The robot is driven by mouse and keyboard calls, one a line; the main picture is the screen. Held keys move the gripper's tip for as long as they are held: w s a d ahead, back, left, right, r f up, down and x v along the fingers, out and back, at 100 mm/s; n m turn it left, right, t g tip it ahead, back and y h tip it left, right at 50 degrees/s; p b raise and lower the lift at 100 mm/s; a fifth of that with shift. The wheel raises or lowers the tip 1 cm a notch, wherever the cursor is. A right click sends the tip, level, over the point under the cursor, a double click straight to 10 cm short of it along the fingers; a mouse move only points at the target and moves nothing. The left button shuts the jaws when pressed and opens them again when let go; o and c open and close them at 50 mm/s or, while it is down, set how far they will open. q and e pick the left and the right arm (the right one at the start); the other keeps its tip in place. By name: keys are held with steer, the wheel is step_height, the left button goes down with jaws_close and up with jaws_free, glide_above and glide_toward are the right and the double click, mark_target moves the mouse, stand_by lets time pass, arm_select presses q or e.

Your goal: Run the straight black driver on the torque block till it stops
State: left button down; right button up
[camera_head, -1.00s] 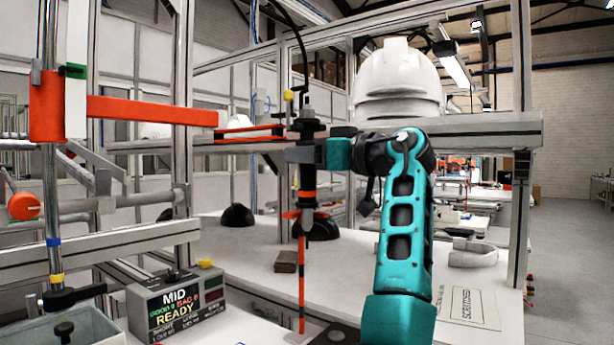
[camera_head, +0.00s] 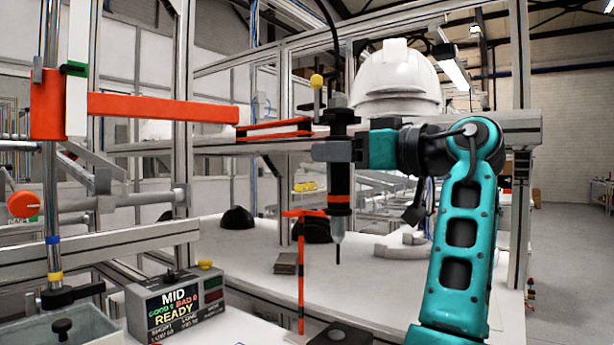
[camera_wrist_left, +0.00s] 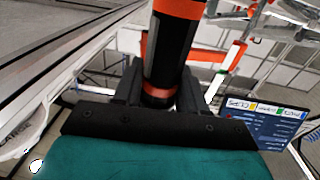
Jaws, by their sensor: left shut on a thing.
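The straight black driver (camera_head: 340,172) hangs upright in the head view, with an orange band and a thin bit pointing down. My left gripper (camera_head: 335,151) is shut around its body, and in the left wrist view the driver's black and orange body (camera_wrist_left: 170,50) stands between the fingers. A dark block (camera_head: 338,334), probably the torque block, lies at the bottom edge, partly cut off. The bit tip is in the air, clearly above and apart from it. A grey display box (camera_head: 175,303) reads MID and READY. My right gripper is not in view.
A thin red post (camera_head: 301,280) with a crossbar stands just left of the driver. A brown block (camera_head: 286,263) and black domes lie on the white bench (camera_head: 255,258). A red arm (camera_head: 160,108) on a steel column juts in from the left. A white helmet (camera_head: 397,80) sits behind.

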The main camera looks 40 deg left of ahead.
arm_select(q)
steer(key=shift+f, duration=0.1)
steer(key=b, duration=0.4)
glide_above(337, 241)
steer(key=f, duration=0.5)
steer(key=shift+w+a, duration=0.3)
steer(key=shift+w, duration=0.05)
steer(key=shift+f, duration=0.1)
steer(key=shift+f+b, duration=1.15)
steer(key=shift+f, duration=1.05)
steer(key=shift+f+b, duration=0.55)
steer(key=shift+f, duration=0.6)
